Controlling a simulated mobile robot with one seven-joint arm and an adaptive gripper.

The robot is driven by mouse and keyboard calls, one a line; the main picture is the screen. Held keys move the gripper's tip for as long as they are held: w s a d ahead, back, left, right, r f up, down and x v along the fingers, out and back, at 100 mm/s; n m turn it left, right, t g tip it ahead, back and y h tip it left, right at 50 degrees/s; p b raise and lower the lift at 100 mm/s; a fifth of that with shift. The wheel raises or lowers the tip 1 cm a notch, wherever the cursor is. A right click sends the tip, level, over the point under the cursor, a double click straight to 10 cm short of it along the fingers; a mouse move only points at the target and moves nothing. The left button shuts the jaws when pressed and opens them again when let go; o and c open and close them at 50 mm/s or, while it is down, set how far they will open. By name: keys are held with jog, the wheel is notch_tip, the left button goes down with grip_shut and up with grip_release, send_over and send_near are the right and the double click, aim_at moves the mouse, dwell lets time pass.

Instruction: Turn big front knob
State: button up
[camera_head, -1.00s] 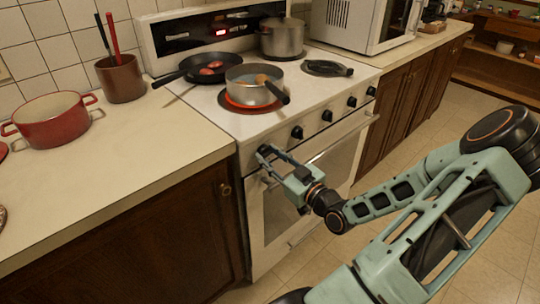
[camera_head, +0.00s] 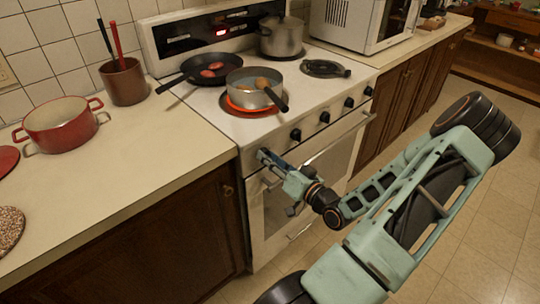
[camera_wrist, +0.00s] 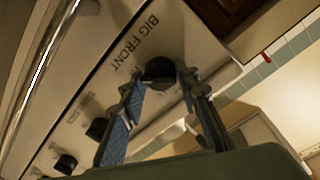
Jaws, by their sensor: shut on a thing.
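The big front knob (camera_wrist: 160,70) is black and round, below the printed words BIG FRONT on the white stove panel in the wrist view. My gripper (camera_wrist: 160,78) has one finger on each side of it and is shut on it. In the head view my gripper (camera_head: 264,157) is at the left end of the stove's front panel, and its fingers hide the knob there. The stove (camera_head: 222,125) is white.
Several other black knobs (camera_head: 296,135) run along the panel to the right. The oven door handle (camera_head: 335,143) is just below. A black frying pan (camera_head: 190,72) and a steel pot (camera_head: 281,40) stand behind. A red pot (camera_head: 60,128) is on the left counter.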

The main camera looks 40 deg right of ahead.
jog(key=shift+a+m, duration=0.1)
jog(key=shift+m, duration=0.2)
dwell(0.4)
jog(key=o, duration=1.1)
